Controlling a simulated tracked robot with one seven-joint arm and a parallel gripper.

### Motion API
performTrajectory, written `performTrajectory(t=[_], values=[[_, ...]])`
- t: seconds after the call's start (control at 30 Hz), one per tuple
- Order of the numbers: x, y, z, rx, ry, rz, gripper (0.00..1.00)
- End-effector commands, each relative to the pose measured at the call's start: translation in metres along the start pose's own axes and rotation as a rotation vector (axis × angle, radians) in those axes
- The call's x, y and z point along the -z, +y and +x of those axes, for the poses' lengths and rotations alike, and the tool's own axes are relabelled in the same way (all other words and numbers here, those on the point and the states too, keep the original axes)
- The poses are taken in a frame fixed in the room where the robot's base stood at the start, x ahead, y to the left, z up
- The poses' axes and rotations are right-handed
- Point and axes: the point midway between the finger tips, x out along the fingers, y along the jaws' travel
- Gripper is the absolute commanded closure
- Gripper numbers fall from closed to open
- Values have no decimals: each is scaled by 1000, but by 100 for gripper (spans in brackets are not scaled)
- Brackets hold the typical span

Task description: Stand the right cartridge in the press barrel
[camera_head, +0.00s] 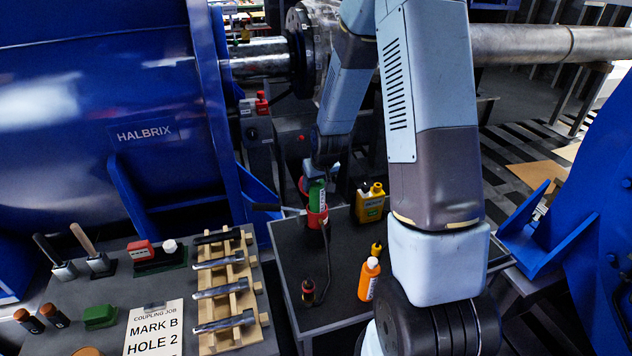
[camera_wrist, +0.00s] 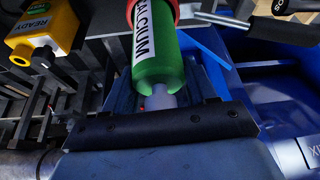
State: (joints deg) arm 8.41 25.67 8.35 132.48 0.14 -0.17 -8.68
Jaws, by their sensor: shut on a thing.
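A green cartridge (camera_head: 317,194) stands roughly upright at the red press barrel (camera_head: 317,217) on the small dark table. In the wrist view, the cartridge (camera_wrist: 157,55) has a white label ending in "ALCIUM", and its far end meets the red rim of the barrel (camera_wrist: 172,5). The lower end looks to be inside the barrel, but how deep I cannot tell. My gripper (camera_head: 323,173) is above the barrel. In the wrist view, my gripper (camera_wrist: 160,100) is shut on the cartridge's pale narrow end. The tips are partly hidden.
A yellow bottle (camera_head: 370,205) stands just right of the barrel; a lever handle (camera_head: 268,207) reaches left. An orange bottle (camera_head: 368,280) and a dark red-topped bottle (camera_head: 308,292) stand nearer. A wooden rack (camera_head: 238,300) of bolts is on the left bench. The small table's middle is mostly clear.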

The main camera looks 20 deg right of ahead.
Motion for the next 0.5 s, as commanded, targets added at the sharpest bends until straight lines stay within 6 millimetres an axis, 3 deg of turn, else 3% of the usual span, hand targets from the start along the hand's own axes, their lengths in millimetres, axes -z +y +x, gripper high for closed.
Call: performTrajectory(t=[0.5], values=[[-4,0,10,0,-1,0,100]])
